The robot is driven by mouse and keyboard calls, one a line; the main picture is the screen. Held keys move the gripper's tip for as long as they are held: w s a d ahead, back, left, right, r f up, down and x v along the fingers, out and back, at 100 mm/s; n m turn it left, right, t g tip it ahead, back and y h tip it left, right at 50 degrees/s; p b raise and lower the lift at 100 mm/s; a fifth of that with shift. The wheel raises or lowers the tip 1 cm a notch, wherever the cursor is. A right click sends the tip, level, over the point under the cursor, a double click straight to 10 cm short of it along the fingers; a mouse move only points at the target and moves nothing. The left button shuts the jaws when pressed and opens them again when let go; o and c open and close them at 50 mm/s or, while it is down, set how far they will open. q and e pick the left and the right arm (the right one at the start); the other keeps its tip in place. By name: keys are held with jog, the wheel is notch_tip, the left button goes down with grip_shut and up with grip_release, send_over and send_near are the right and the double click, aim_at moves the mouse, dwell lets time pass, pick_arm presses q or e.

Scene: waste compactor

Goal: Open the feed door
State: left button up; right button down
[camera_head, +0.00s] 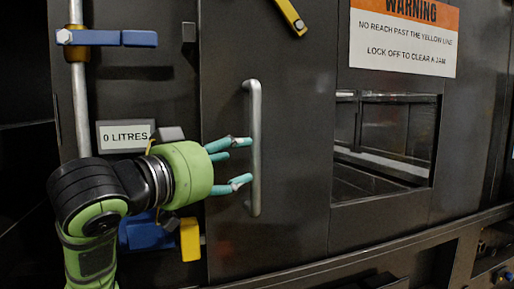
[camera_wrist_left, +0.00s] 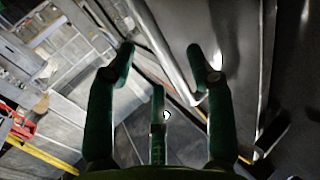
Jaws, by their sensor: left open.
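The feed door appears to be the dark grey metal panel (camera_head: 295,110) in the middle of the head view. It looks closed. A pale vertical bar handle (camera_head: 254,150) is fixed near its left side. My left gripper (camera_head: 246,161) is open, its green fingers pointing at the handle from the left, with the tips close to it. I cannot tell whether they touch it. In the left wrist view, the handle (camera_wrist_left: 165,50) runs diagonally between the spread fingertips of the left gripper (camera_wrist_left: 160,55). My right gripper is in neither view.
A warning sign (camera_head: 404,35) hangs above a rectangular opening (camera_head: 385,145) to the right. A blue-handled latch (camera_head: 115,38) sits on a vertical rod at the upper left. A "0 LITRES" label (camera_head: 125,135) and a yellow block (camera_head: 190,239) are near my left arm.

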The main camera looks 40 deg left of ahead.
aim_at(255, 153)
pick_arm(q)
jog(key=shift+w+d+r, duration=0.1)
jog(key=shift+w+r, duration=0.05)
jog(key=shift+w, duration=0.05)
jog(key=w, duration=0.1)
jog(key=w+p, duration=0.1)
jog(key=shift+w+d+r+p, duration=0.2)
jog(key=shift+w+r+p, duration=0.05)
jog(key=shift+w+p, duration=0.15)
jog(key=shift+w+a+f+p, duration=0.1)
jog(key=shift+w+a+p, duration=0.1)
jog(key=shift+w, duration=0.4)
jog(key=shift+w+a+p, duration=0.1)
jog(key=shift+w+p, duration=0.05)
jog(key=shift+w, duration=0.75)
jog(key=shift+w+f, duration=0.1)
jog(key=shift+w, duration=0.05)
jog(key=shift+c, duration=0.8)
grip_shut()
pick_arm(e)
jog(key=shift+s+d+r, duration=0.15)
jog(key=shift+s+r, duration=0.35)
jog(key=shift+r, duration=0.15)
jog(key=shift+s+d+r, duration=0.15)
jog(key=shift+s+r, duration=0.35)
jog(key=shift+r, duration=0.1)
